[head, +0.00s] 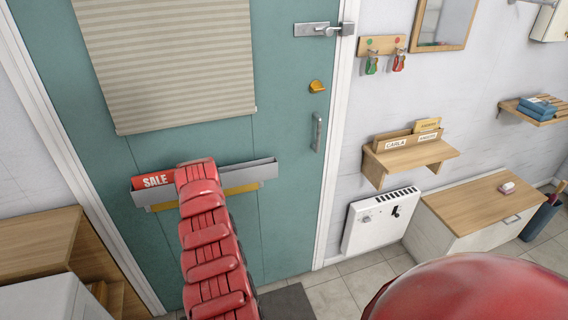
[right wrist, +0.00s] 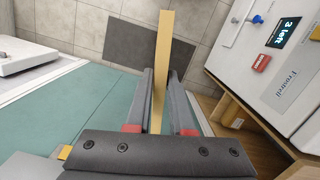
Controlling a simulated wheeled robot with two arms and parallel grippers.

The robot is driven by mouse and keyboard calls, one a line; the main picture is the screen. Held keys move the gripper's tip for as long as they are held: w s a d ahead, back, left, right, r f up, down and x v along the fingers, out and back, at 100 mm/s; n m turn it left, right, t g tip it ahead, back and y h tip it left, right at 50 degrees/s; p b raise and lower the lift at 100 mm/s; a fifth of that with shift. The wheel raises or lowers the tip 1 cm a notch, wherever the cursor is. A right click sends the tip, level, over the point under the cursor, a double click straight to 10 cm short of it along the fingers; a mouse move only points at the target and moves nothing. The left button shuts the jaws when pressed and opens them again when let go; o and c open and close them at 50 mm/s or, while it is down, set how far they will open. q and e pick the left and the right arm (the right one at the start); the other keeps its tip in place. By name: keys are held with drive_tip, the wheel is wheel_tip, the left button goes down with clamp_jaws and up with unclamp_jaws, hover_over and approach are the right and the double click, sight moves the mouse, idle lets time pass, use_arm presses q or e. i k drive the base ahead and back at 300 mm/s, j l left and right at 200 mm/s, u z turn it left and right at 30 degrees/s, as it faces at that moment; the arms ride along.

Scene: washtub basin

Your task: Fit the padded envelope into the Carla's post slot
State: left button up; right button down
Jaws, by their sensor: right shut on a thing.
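The padded envelope (right wrist: 161,75) shows in the right wrist view as a thin tan strip, seen edge-on. My right gripper (right wrist: 160,128) is shut on it, one finger at each side. In the head view the red arm reaches the door's mail basket and hides the gripper and the envelope. A wooden post rack (head: 378,147) stands on a wall shelf right of the door. Its Carla slot (head: 396,143) carries a "CARLA" label at the left. A second labelled slot (head: 427,136) is at its right, with a tan item above it. My left gripper is not in view.
The grey mail basket (head: 262,171) on the teal door holds a red "SALE" flyer (head: 153,181). A heater (head: 380,222) hangs below the wall shelf (head: 440,152). A wooden-topped cabinet (head: 470,205) stands right. A white appliance (right wrist: 268,60) is at the right of the wrist view.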

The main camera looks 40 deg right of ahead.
sight(390, 148)
drive_tip(key=l+z, duration=0.15)
drive_tip(key=z, duration=0.25)
drive_tip(key=l+z, duration=0.2)
drive_tip(key=z, duration=0.2)
drive_tip(key=i+l+z, duration=0.1)
drive_tip(key=z, duration=0.25)
